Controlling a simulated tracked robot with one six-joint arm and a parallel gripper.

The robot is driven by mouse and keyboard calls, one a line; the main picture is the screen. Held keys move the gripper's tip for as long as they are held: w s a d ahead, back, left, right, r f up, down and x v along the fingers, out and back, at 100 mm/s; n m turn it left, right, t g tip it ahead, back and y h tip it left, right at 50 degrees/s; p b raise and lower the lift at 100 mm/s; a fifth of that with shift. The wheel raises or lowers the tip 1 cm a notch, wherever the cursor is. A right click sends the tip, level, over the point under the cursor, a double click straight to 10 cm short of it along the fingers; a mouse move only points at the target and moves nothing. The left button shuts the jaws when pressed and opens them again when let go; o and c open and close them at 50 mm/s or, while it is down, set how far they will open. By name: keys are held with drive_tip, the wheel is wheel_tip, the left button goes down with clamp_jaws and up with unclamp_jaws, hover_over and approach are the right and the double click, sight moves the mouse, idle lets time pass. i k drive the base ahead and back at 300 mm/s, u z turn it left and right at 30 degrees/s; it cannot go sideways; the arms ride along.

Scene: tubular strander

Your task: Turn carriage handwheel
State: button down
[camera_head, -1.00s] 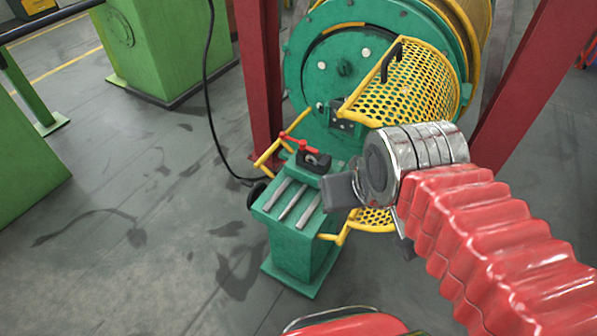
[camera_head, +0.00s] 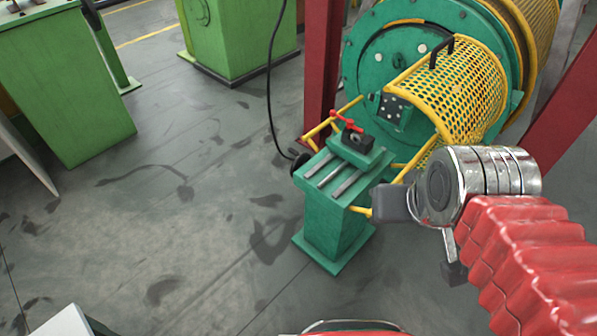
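A small dark handwheel (camera_head: 301,161) shows partly at the left side of the green carriage pedestal (camera_head: 333,218); most of it is hidden behind the pedestal. On the pedestal top, with its light rails, sits a dark block with a red lever (camera_head: 347,123). My gripper (camera_head: 425,238) is at the right of the pedestal in the picture, apart from the handwheel. Its grey finger overlaps the pedestal's right edge in view, and a darker finger hangs lower right. The fingers look spread, with floor visible between them and nothing held.
Behind the pedestal stands a large green drum (camera_head: 370,70) with a yellow mesh guard (camera_head: 465,95). Red posts (camera_head: 323,70) flank it. Green cabinets (camera_head: 65,95) stand at upper left. The floor left of the pedestal is clear.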

sight(303, 158)
drive_tip(key=u, duration=1.45)
drive_tip(key=i, duration=2.85)
